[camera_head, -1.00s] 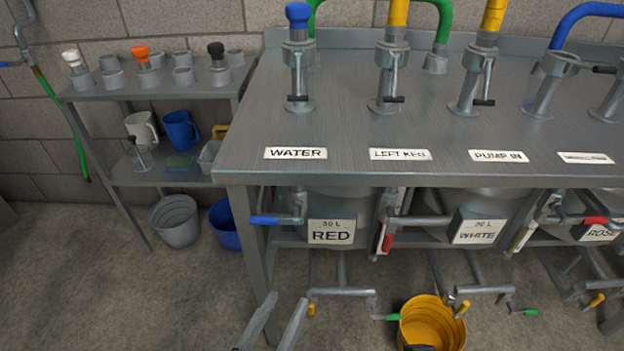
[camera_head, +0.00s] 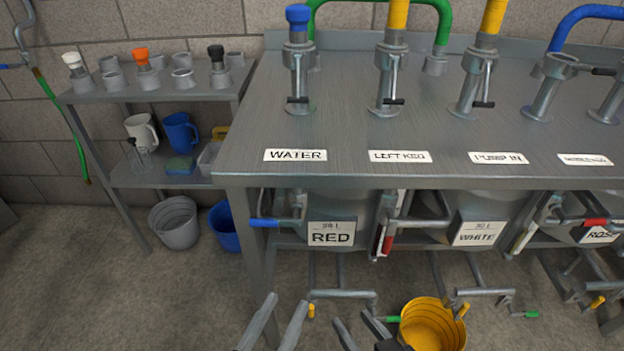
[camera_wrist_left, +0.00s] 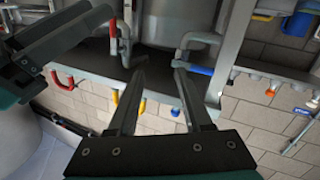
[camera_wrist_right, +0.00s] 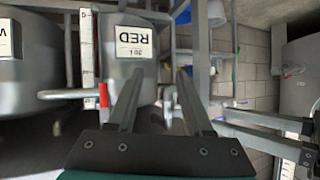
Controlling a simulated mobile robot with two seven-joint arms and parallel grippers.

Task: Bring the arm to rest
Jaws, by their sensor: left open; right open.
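My left gripper (camera_head: 284,309) is at the bottom of the head view, its two grey fingers apart and empty. My right gripper (camera_head: 360,328) is just to its right, fingers also apart with nothing between them. Both are low in front of the bench, below the keg labelled RED (camera_head: 331,234). In the left wrist view the open fingers (camera_wrist_left: 160,85) point toward the bench pipework without touching anything I can make out. In the right wrist view the open fingers (camera_wrist_right: 158,75) point toward the RED keg, and the other gripper's fingers (camera_wrist_right: 262,125) show at the right.
The steel bench (camera_head: 400,170) carries taps and labels. A yellow bucket (camera_head: 430,325) stands on the floor right of my right gripper. Handled valve pipes (camera_head: 342,294) stick out under the bench. A shelf (camera_head: 150,95) with jugs stands left; the floor at lower left is clear.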

